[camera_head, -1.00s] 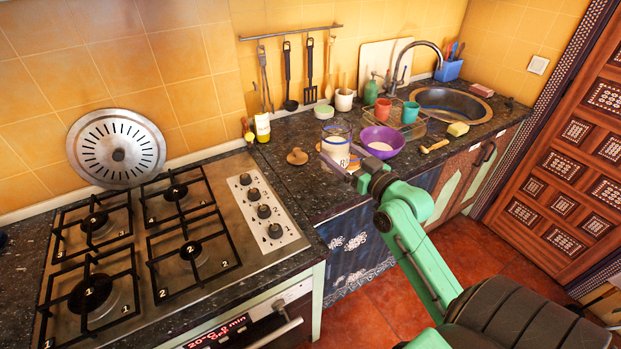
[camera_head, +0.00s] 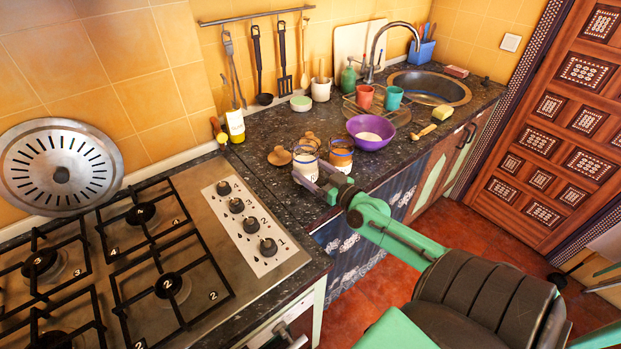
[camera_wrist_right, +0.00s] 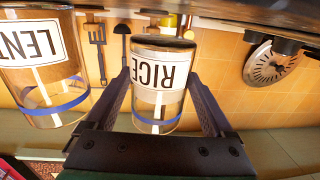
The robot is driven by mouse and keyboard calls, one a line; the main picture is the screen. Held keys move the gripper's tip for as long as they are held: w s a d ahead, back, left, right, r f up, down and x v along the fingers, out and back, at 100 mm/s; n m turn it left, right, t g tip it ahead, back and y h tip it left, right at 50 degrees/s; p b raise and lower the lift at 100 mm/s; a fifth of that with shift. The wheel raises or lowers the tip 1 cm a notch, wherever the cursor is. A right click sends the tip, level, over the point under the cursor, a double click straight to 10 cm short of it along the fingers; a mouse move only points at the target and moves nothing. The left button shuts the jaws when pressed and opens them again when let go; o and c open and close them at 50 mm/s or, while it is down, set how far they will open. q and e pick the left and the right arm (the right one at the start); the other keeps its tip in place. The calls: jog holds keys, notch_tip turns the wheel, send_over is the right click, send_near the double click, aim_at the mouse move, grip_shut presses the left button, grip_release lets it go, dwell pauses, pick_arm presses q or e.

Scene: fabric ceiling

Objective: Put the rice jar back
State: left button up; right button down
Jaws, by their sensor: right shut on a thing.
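The rice jar (camera_head: 305,164) is a clear glass jar with pale contents, near the counter's front edge. In the right wrist view the rice jar (camera_wrist_right: 159,80) appears upside down, with a white "RICE" label and a blue band. My right gripper (camera_head: 323,183) is shut on it, with one finger on each side in the wrist view (camera_wrist_right: 165,105). I cannot tell whether its base touches the counter. The lentil jar (camera_head: 341,155) stands close beside it on the right and also shows in the wrist view (camera_wrist_right: 42,65). My left gripper is not in view.
Wooden lids (camera_head: 280,156) lie behind the jars. A purple bowl (camera_head: 371,142) stands to their right, before a rack (camera_head: 375,112) with cups. The hob (camera_head: 150,255) is at left. The dark counter (camera_head: 262,185) between hob and jars is mostly clear.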

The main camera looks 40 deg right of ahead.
notch_tip(320, 180, down, 2)
jog(key=shift+s+f+b, duration=0.15)
jog(key=shift+b, duration=0.35)
jog(key=shift+s+f, duration=0.15)
jog(key=shift+f, duration=0.05)
jog(key=shift+r, duration=0.15)
grip_release()
jog(key=shift+f, duration=0.25)
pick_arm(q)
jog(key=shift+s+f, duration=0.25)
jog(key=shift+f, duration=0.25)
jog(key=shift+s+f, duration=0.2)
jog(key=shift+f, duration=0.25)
pick_arm(e)
jog(key=shift+r, duration=0.1)
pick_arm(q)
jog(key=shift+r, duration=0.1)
pick_arm(e)
jog(key=shift+s, duration=0.15)
